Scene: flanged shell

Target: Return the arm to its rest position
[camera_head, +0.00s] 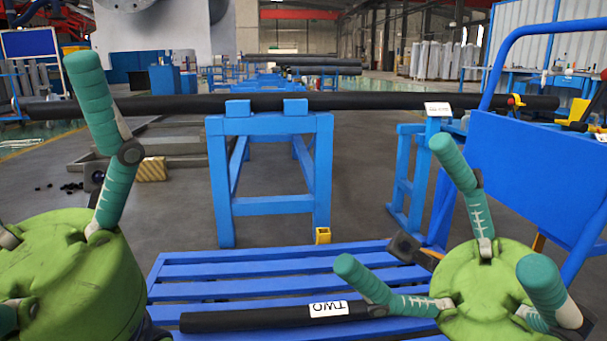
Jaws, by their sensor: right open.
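My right gripper (462,250) is at the lower right, with a green palm and teal fingers spread wide. It is open and holds nothing. My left gripper (80,215) is at the left edge. One teal finger points up and the others are mostly cut off, so I cannot tell how far it is open. A black tube (250,319) with a white "TWO" label lies on the blue slatted pallet (240,270). Its right end is hidden near my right gripper's fingers.
A blue cart with a tall panel (535,170) stands at the right, close behind my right gripper.

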